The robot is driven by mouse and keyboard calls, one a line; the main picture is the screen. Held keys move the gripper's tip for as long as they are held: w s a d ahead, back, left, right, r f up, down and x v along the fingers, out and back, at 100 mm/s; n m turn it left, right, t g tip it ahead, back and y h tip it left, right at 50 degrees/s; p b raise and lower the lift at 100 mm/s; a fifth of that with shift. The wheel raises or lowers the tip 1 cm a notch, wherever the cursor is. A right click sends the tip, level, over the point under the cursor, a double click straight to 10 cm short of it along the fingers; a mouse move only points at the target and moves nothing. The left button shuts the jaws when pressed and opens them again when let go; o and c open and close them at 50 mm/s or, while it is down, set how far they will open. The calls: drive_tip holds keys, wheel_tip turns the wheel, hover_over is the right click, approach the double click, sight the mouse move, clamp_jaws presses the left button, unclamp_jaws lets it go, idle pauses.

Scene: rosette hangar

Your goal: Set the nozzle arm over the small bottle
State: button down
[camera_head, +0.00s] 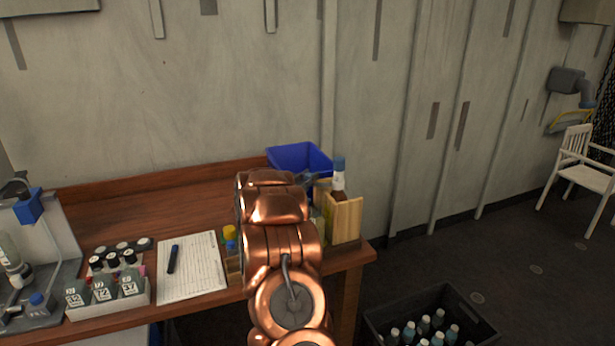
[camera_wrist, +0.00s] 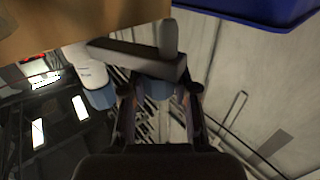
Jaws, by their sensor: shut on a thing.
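In the wrist view, my gripper (camera_wrist: 159,92) is shut on a blue block at the end of a grey bar, which I take for the nozzle arm (camera_wrist: 135,58). A short grey post joins the bar near the held end. The bar's free end lies beside or across a white-labelled bottle with a blue cap (camera_wrist: 88,70); I cannot tell whether it is over it. There, my copper arm hides my gripper and most of the nozzle arm.
A blue bin (camera_head: 298,156) stands at the table's back right. A clipboard sheet (camera_head: 190,268) with a pen and a rack of labelled bottles (camera_head: 110,300) lie left of my arm. A dark crate (camera_head: 385,318) of bottles is on the floor. The table's back middle is clear.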

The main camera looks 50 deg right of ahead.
drive_tip(key=c, duration=0.8)
unclamp_jaws()
drive_tip(key=shift+c, duration=0.2)
drive_tip(key=shift+r, duration=0.1)
wheel_tip(320, 180, up, 10)
drive_tip(key=shift+f, duration=0.1)
